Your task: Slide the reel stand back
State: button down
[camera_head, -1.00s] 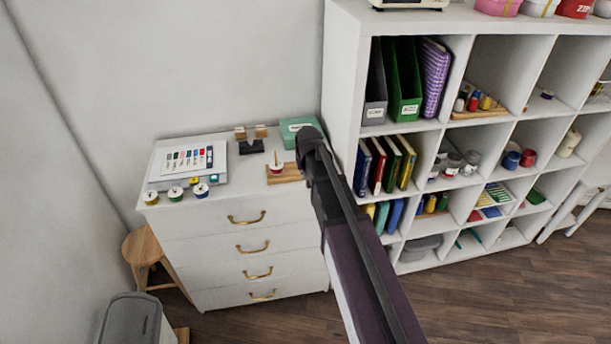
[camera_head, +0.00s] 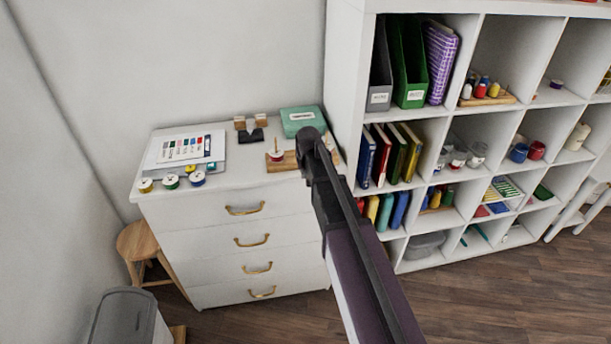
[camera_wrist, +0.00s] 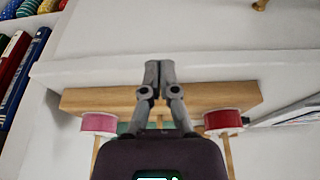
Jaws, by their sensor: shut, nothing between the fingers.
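The reel stand (camera_head: 283,163) is a wooden board on the top of the white dresser, toward its front right. A red reel (camera_head: 276,154) stands at its left end. My arm hides part of the stand in the head view. In the wrist view the board of the stand (camera_wrist: 108,99) lies across the picture, with a pink-red reel (camera_wrist: 98,124) at the left and a red reel (camera_wrist: 222,122) at the right. Thin wooden pegs show there. My gripper (camera_wrist: 152,68) is shut and empty. Its fingers overlap the middle of the board and the dresser's front edge; I cannot tell if they touch the stand.
A teal box (camera_head: 302,118) stands behind the stand. A dark holder with wooden blocks (camera_head: 250,130) is behind it to the left. A colour chart (camera_head: 180,148) and several thread spools (camera_head: 170,181) lie at the left. A tall white shelf unit (camera_head: 343,85) rises close on the right.

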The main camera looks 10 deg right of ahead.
jog(key=w, duration=0.2)
jog(key=shift+w, duration=1)
jog(key=w, duration=0.9)
jog(key=shift+w, duration=0.35)
jog(key=shift+s, duration=0.15)
